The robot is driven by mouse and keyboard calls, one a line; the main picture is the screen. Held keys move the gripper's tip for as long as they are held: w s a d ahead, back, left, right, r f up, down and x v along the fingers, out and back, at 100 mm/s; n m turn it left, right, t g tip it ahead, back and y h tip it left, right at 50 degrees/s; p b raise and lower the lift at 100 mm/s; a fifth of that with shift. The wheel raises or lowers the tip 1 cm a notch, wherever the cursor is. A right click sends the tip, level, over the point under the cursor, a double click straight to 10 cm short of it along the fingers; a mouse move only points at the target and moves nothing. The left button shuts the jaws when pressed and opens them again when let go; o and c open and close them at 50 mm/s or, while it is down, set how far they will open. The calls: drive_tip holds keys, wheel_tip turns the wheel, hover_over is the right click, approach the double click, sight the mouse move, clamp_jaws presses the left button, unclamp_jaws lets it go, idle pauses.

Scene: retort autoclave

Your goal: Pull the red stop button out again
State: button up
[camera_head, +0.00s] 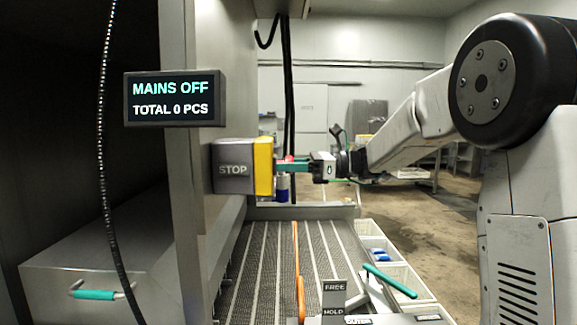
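The stop box, grey with a yellow front (263,166) and the label STOP, is fixed to the steel post left of the middle. A little of the red stop button (288,158) shows just right of the yellow front. My gripper (283,165) reaches in from the right, its teal fingers level with the box and at the button. The fingers overlap in this side view and hide most of the button, so I cannot tell whether they are closed on it.
A display (171,98) on the post reads MAINS OFF, TOTAL 0 PCS. Below lies a ribbed conveyor (262,262) with an orange bar. White bins (410,283) and a teal-handled lever (389,280) stand at its right. A dark hose hangs at the left. Open floor lies farther right.

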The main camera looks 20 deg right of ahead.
clamp_jaws()
drive_tip(key=shift+v, duration=0.8)
drive_tip(key=o, duration=0.8)
unclamp_jaws()
drive_tip(key=shift+d, duration=0.2)
drive_tip(key=shift+o, duration=0.2)
drive_tip(key=shift+a, duration=0.1)
drive_tip(key=v, duration=0.8)
drive_tip(key=shift+a, duration=0.1)
